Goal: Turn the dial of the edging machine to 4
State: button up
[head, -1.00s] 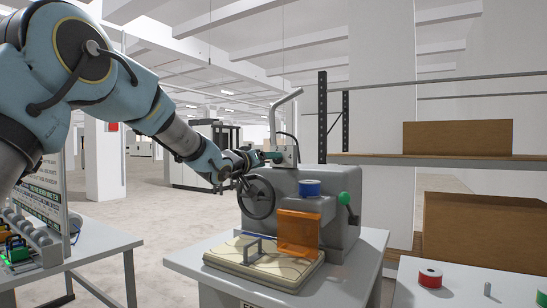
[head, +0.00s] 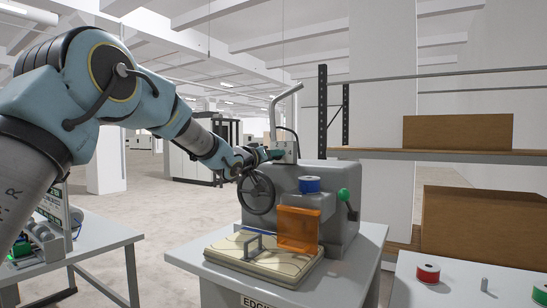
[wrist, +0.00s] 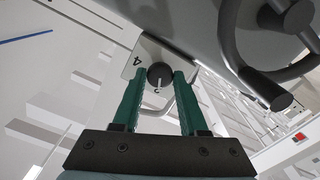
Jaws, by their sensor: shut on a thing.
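The edging machine (head: 283,190) is a grey housing on a table, with a black handwheel on its left side. Its dial plate (head: 289,151) stands on top and shows a 4. In the wrist view the dial (wrist: 160,74) is a dark round knob with a pale mark pointing down the picture. The plate (wrist: 138,57) has a 4 to the knob's left; another small numeral near the mark is hard to read. My gripper (head: 272,154) is at the plate, its green fingers (wrist: 158,78) shut on the dial from both sides. In the head view my gripper hides the knob.
The black handwheel (head: 257,192) hangs just under my wrist. An orange guard (head: 298,230), a blue spool (head: 310,184) and a green-knobbed lever (head: 344,197) are on the machine's front and right. A quilted pad (head: 225,247) lies before it. A red spool (head: 428,273) stands on the right table.

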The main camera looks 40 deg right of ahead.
grip_shut()
jog(key=shift+f+m, duration=0.1)
jog(key=shift+m, duration=0.3)
jog(key=m+b, duration=0.9)
jog(key=m, duration=1)
jog(key=shift+b, duration=0.35)
